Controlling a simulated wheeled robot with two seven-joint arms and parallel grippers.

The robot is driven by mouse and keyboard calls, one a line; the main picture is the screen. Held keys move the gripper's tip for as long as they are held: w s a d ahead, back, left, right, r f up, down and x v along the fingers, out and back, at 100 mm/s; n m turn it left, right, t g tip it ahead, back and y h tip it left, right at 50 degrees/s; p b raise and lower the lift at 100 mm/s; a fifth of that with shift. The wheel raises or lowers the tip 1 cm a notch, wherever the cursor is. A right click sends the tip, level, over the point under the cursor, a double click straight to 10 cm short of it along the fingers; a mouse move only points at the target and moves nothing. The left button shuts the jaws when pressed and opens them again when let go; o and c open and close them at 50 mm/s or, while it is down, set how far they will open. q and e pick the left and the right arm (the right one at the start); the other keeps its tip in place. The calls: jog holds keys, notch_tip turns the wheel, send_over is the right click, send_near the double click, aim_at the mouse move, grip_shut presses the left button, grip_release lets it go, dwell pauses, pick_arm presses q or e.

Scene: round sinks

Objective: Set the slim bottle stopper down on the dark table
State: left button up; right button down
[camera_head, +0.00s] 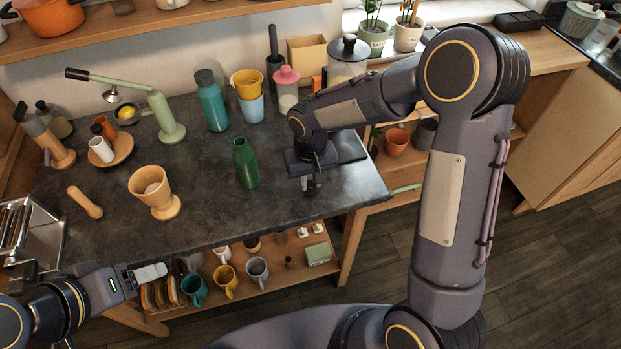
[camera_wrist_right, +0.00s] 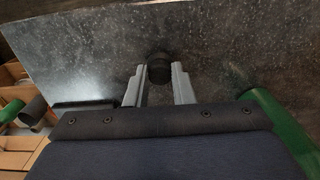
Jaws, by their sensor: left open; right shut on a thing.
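The slim bottle stopper (camera_wrist_right: 159,68) shows in the right wrist view as a small dark round piece between the fingertips. My right gripper (camera_head: 311,186) is shut on it, low over the right part of the dark table (camera_head: 215,215). It also shows in the right wrist view (camera_wrist_right: 159,82). In the head view the stopper is mostly hidden by the gripper. I cannot tell whether it touches the tabletop. An open green bottle (camera_head: 245,166) stands upright to the left of my right gripper. My left gripper (camera_head: 150,272) is open and empty in front of the table's front edge.
A wooden cup (camera_head: 152,190), a teal bottle (camera_head: 212,103), a green lever press (camera_head: 163,115) and stacked cups (camera_head: 248,95) stand on the table. A wooden pestle-like piece (camera_head: 85,202) lies at left. The front right tabletop is clear.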

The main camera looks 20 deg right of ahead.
jog(key=shift+f, duration=0.15)
jog(key=c, duration=1.2)
grip_release()
jog(key=shift+o, duration=0.2)
